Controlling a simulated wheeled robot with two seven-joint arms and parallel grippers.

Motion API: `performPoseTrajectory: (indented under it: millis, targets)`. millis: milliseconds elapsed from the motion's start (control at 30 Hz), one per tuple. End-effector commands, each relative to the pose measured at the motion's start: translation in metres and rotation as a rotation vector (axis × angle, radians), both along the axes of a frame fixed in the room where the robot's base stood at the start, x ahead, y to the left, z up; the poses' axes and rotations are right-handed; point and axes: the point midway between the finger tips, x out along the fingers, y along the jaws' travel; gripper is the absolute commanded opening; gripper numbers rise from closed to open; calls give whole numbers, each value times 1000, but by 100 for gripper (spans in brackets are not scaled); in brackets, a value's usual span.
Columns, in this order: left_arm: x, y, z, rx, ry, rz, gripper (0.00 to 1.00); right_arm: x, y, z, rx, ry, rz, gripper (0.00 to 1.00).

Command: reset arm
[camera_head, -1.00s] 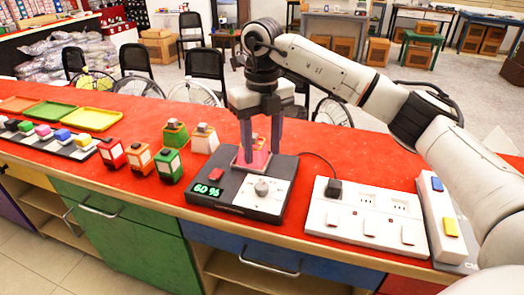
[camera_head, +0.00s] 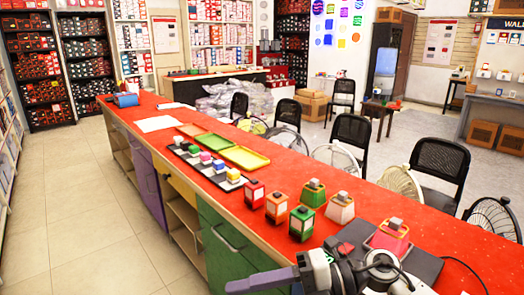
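My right gripper (camera_head: 240,286) is at the bottom edge, in front of the counter, with its grey-purple finger part pointing left. Its two fingers cannot be told apart, so its opening is unclear. No object shows at its visible tip. The pink block with a grey top (camera_head: 390,236) stands on the dark device (camera_head: 352,232) at the lower right, apart from the finger part. My wrist hides part of the device. My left gripper is not in view.
On the red counter (camera_head: 180,122) stand a red block (camera_head: 254,194), an orange block (camera_head: 276,208), two green blocks (camera_head: 302,224) and a pale block (camera_head: 340,208). Farther back are a black tray of coloured cubes (camera_head: 190,157) and a yellow tray (camera_head: 245,157). Chairs (camera_head: 440,165) stand behind the counter.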

Motion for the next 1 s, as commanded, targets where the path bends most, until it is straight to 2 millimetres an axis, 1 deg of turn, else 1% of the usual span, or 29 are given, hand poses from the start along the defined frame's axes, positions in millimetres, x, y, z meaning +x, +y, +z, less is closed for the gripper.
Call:
performPoseTrajectory:
  millis: [33,100,167,233,267,367,400,467,500,567,600,667,700,800,833,900,1000]
  targets:
    - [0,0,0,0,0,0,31,-5,12,6,135,74,-71,46]
    - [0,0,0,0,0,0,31,0,16,15,300,173,-198,46]
    - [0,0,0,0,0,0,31,9,11,17,424,270,-323,46]
    - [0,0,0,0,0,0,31,21,-4,9,545,396,-484,46]
    - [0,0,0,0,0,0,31,26,-13,1,588,455,-559,46]
    - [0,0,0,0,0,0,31,35,-50,-38,695,659,-817,46]
    - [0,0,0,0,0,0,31,34,-67,-61,720,747,-925,46]
    - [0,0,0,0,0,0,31,26,-92,-99,740,881,-1084,46]
    - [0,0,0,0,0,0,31,17,-107,-124,743,965,-1179,46]
    - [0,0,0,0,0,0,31,-2,-128,-161,733,1085,-1311,46]
    - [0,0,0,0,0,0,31,-17,-139,-185,720,1162,-1392,46]
    - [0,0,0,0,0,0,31,-44,-154,-217,691,1272,-1503,46]
    - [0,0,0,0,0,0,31,-62,-163,-236,669,1339,-1567,46]
    - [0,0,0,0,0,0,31,-106,-177,-272,611,1484,-1693,46]
    - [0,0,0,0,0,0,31,-118,-180,-281,594,1521,-1722,46]
    - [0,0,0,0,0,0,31,-140,-185,-295,562,1586,-1774,46]
    - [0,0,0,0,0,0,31,-159,-188,-305,531,1643,-1816,46]
